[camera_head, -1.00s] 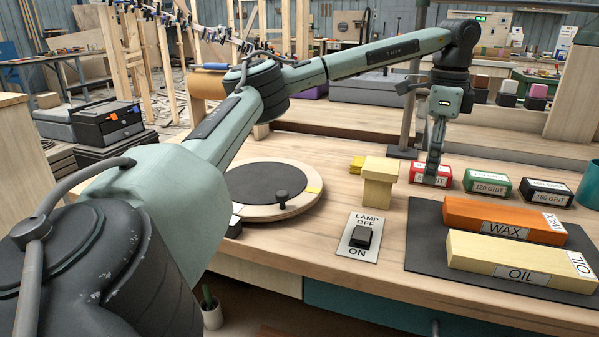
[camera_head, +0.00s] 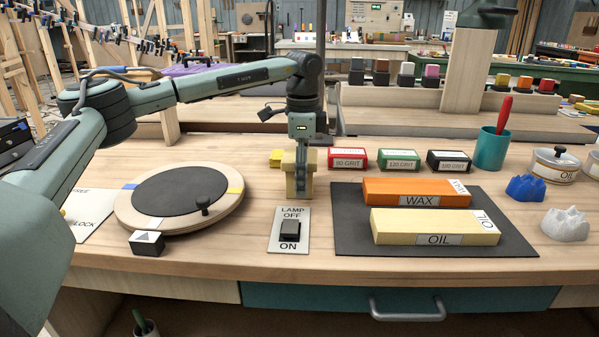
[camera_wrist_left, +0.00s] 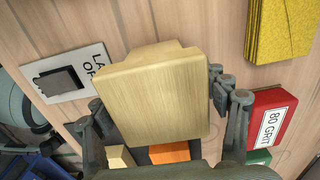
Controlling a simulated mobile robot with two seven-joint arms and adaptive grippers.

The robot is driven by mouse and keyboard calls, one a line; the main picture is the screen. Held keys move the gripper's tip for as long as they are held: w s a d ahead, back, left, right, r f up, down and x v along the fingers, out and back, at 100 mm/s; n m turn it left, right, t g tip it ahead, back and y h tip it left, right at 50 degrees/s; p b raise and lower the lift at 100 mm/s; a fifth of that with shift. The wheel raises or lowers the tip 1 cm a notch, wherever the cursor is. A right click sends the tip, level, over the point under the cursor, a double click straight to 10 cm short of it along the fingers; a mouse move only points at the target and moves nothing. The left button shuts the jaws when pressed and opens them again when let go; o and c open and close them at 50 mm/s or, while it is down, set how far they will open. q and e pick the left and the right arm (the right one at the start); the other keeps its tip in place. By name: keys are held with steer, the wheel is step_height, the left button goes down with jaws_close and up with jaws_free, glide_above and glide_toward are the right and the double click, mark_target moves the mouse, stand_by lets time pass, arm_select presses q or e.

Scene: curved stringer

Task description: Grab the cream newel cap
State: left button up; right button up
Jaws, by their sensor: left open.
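The cream newel cap (camera_head: 289,176) is a pale wooden block with a wide square top on a narrower stem. It stands upright on the bench, left of the red 80 grit box, partly hidden by my left gripper in the head view. My left gripper (camera_head: 303,186) points down at it. In the left wrist view the cap's top (camera_wrist_left: 152,92) fills the middle, and the open fingers of the left gripper (camera_wrist_left: 160,98) are on its two sides. Whether they touch it I cannot tell. My right gripper is in neither view.
The lamp switch plate (camera_head: 289,230) lies in front. A round turntable (camera_head: 180,197) is left, and a dark mat (camera_head: 350,238) with wax and oil blocks is right.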

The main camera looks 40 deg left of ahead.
arm_select(q)
steer(key=shift+f, duration=0.2)
steer(key=c, duration=1.2)
steer(key=shift+o, duration=0.2)
steer(key=shift+r, duration=0.1)
